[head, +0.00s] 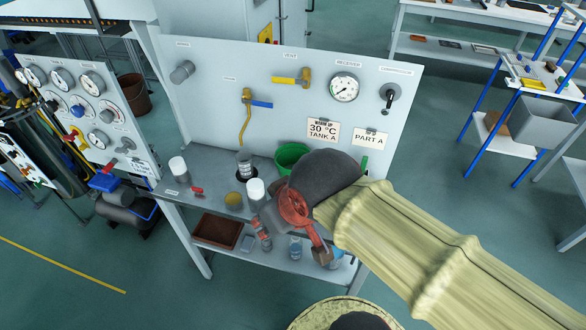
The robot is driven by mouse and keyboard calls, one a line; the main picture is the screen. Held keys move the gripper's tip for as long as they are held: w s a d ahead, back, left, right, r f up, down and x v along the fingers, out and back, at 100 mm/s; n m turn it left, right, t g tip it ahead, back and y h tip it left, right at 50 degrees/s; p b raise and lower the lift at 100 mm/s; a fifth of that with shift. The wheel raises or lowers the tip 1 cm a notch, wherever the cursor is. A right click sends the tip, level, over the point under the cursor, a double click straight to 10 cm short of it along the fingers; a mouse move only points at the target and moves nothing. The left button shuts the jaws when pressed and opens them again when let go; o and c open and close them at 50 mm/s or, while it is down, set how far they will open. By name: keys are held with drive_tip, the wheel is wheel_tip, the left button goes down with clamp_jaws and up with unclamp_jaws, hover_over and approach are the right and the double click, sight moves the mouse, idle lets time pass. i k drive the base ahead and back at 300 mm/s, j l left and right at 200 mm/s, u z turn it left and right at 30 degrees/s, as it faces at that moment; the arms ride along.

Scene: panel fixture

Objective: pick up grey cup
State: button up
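No cup shows that I can name as the grey cup with certainty. A small greyish cylinder (244,163) stands on the bench by the panel, with a dark ring around its base. Two white cylinders stand nearby, one at the left (178,168) and one close to my gripper (256,190). My gripper (293,240), with red and dark parts, is over the front of the bench, right of these. The arm comes in from the right and hides the bench's right part. Whether the fingers are apart or hold something is unclear.
A green container (291,158) stands behind my gripper. A yellowish round thing (233,200) and a small red valve (197,191) are on the bench. The upright panel (220,110) with taps and a gauge closes the back. A lower shelf holds a brown tray (217,231).

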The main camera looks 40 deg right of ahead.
sight(244, 159)
drive_tip(key=i+j, duration=0.1)
drive_tip(key=j, duration=0.3)
drive_tip(key=i+j+z, duration=0.1)
drive_tip(key=j+z, duration=0.3)
drive_tip(key=j, duration=0.25)
drive_tip(key=j+z, duration=0.4)
drive_tip(key=j, duration=0.25)
drive_tip(key=z, duration=1.4)
drive_tip(key=i, duration=0.5)
